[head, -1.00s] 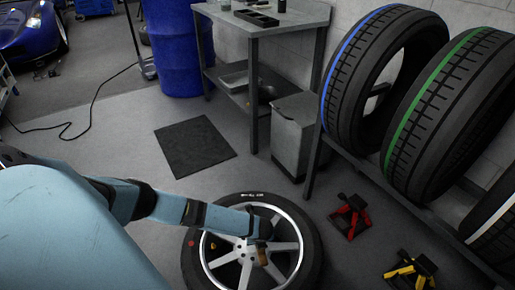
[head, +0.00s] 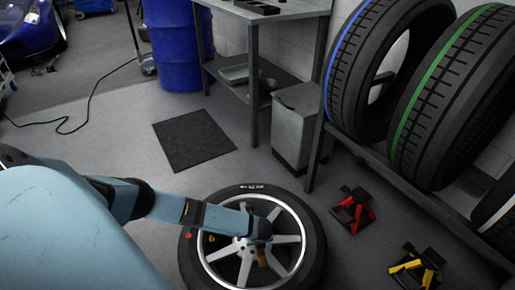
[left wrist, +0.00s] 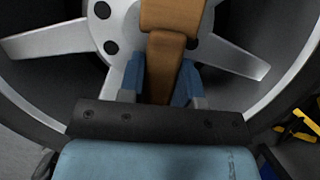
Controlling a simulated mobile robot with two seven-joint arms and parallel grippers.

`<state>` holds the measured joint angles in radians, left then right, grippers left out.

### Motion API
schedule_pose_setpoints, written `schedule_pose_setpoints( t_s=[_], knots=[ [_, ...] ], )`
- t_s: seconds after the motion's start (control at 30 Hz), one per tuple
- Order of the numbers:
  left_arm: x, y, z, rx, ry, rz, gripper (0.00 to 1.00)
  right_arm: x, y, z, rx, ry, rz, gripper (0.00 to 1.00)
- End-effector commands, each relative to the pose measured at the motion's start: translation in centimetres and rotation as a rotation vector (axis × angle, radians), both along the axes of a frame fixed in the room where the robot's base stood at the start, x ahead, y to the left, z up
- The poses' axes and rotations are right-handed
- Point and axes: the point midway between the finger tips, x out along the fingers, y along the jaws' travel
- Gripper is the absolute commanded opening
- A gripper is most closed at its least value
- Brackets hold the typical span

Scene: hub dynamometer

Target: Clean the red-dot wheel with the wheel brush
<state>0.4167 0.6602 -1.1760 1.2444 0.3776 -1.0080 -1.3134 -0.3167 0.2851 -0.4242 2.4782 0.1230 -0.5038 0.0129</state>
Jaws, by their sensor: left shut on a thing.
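The wheel (head: 288,239) lies flat on the floor, a black tyre around a silver spoked rim. A red dot (head: 193,244) shows at its left side, with a small orange-red spot nearer the rim. My left gripper (head: 263,240) is over the middle of the wheel, shut on the wheel brush. The brush's brown wooden body (head: 262,257) shows just below the gripper. In the left wrist view, the brush (left wrist: 172,18) sits between the blue fingers (left wrist: 162,85), in front of the hub and spokes. Its bristles are hidden, so I cannot tell whether they touch the rim.
A red jack stand (head: 352,209) and a yellow one (head: 417,268) stand right of the wheel. A tyre rack (head: 400,183) holds large tyres at the right. A grey bin (head: 298,125), workbench (head: 285,18) and blue barrel (head: 180,50) are behind. A dark mat (head: 194,140) lies on open floor.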

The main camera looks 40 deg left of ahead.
Motion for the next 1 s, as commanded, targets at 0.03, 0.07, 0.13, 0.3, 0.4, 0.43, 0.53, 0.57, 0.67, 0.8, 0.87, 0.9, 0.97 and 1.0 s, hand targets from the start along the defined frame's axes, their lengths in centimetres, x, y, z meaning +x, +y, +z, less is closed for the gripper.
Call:
schedule_pose_setpoints(
  t_s=[0.03,0.07,0.13,0.3,0.4,0.43,0.53,0.57,0.67,0.8,0.87,0.9,0.97,1.0],
  knots=[
    [0.03,0.01,0.04,0.0,0.0,0.0,0.0,0.01,0.0,0.06,0.0,-0.001,0.0,0.43],
    [0.03,0.01,0.05,0.0,0.0,0.0,0.0,0.01,0.0,0.07,0.0,-0.001,0.0,0.43],
    [0.03,0.0,0.06,0.0,0.0,0.0,0.0,0.01,0.01,0.09,0.0,-0.001,0.0,0.43],
    [0.03,0.0,0.06,0.0,0.0,0.0,0.0,0.01,0.01,0.08,0.0,-0.001,0.0,0.43],
    [0.03,0.0,0.06,0.0,0.0,0.0,0.0,0.0,0.01,0.08,0.0,-0.001,0.001,0.43],
    [0.03,0.01,0.05,0.0,0.0,0.0,0.0,0.0,0.01,0.08,0.0,-0.001,0.001,0.43],
    [0.02,0.0,-0.01,0.0,0.0,0.0,0.0,0.0,0.01,0.04,0.0,-0.001,0.001,0.43],
    [0.02,0.0,-0.04,0.0,0.0,0.0,0.0,0.0,0.01,0.02,0.0,-0.001,0.001,0.43],
    [0.02,0.0,-0.21,0.0,0.0,0.0,0.0,0.0,0.01,-0.08,0.001,-0.001,0.001,0.43],
    [0.02,-0.01,-0.51,0.0,0.0,0.0,0.0,-0.01,0.01,-0.25,0.001,-0.001,0.001,0.43],
    [0.02,-0.01,-0.63,0.0,0.0,0.0,0.0,-0.01,0.01,-0.32,0.001,-0.001,0.001,0.43],
    [0.02,-0.01,-0.72,0.0,0.0,0.0,0.0,-0.01,0.01,-0.37,0.001,-0.001,0.001,0.43],
    [0.02,-0.02,-0.84,0.0,0.0,0.0,0.0,-0.01,0.01,-0.45,0.001,-0.001,0.001,0.43],
    [0.02,-0.03,-0.91,0.0,0.0,0.0,0.0,-0.02,0.01,-0.5,0.001,-0.001,0.001,0.43]
  ],
)
